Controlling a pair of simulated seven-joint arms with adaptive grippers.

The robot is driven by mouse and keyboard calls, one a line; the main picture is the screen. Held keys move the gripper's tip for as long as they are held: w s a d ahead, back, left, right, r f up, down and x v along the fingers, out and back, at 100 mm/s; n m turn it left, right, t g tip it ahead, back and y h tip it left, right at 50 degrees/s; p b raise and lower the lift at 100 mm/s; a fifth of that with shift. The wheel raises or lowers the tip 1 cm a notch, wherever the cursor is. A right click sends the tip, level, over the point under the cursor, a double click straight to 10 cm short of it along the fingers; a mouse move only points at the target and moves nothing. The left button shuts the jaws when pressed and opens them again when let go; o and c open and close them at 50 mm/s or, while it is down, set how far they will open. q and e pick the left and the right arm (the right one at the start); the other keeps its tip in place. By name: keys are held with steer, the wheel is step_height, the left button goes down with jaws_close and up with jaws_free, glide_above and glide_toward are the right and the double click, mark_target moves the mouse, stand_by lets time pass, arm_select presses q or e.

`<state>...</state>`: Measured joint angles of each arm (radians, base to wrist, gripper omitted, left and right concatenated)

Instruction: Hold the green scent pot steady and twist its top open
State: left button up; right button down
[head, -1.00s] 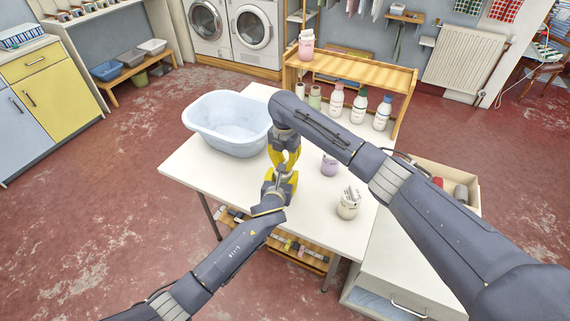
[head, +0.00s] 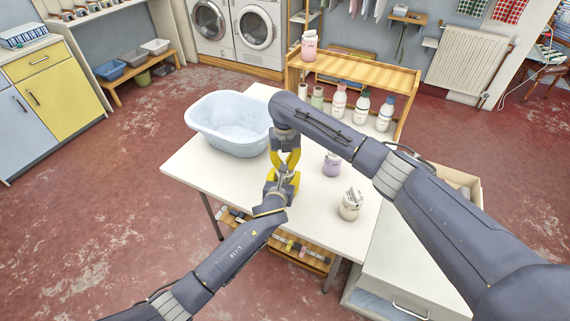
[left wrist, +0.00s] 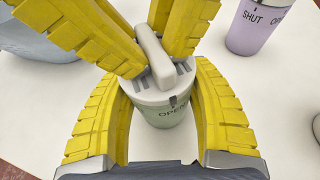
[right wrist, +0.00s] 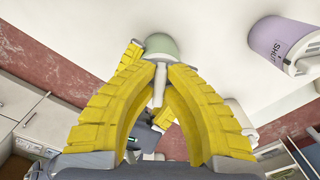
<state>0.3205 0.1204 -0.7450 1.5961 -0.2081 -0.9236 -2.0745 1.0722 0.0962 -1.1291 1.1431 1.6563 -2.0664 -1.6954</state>
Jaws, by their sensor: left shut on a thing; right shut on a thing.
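The green scent pot (left wrist: 168,138) stands upright between the fingers of my left gripper (head: 281,186), which is shut around its body. Its pale grey top (left wrist: 150,97) has a raised bar (left wrist: 154,55) across it. My right gripper (head: 286,159) comes from above and is shut on that bar, as the right wrist view (right wrist: 159,84) also shows. The word OPEN is on the pot's front, just under a small dark mark on the top's rim. The top sits on the pot. In the head view the grippers mostly hide the pot.
A purple pot (head: 332,164) marked SHUT and a cream pot (head: 349,205) stand to the right on the white table (head: 225,180). A pale blue tub (head: 232,128) is at the back left.

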stand_by(0.5)
steer(key=c, duration=1.5)
jaws_free()
steer(key=shift+o, duration=0.2)
steer(key=shift+r, duration=0.1)
step_height(320, 180, up, 12)
arm_select(q)
steer(key=o, duration=1.4)
